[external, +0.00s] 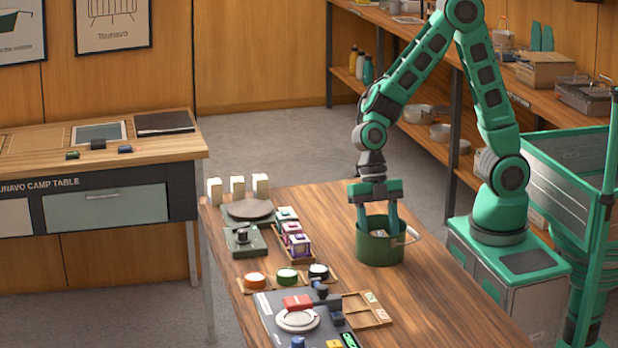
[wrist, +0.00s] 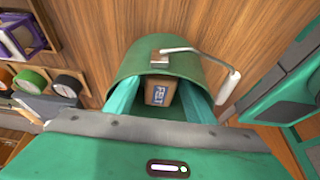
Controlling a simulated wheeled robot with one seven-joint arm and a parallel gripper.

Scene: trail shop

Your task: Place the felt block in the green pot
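The green pot (external: 380,248) stands on the wooden table below my gripper (external: 378,222). In the wrist view the pot (wrist: 150,60) shows its rim and its wire handle at the right. The felt block (wrist: 161,92), a brown block with a "FELT" label, is inside the pot, between my two fingers. My gripper (wrist: 160,100) points down with its fingers spread wide and reaching into the pot's mouth. The fingers appear apart from the block on both sides. The block's lower part and the pot's floor are hidden.
Left of the pot are a tray of small boxes (external: 294,240), a small stove (external: 243,238) and several coloured rolls (external: 287,277). A grey board with a scale (external: 297,320) lies at the front. The table right of the pot is clear.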

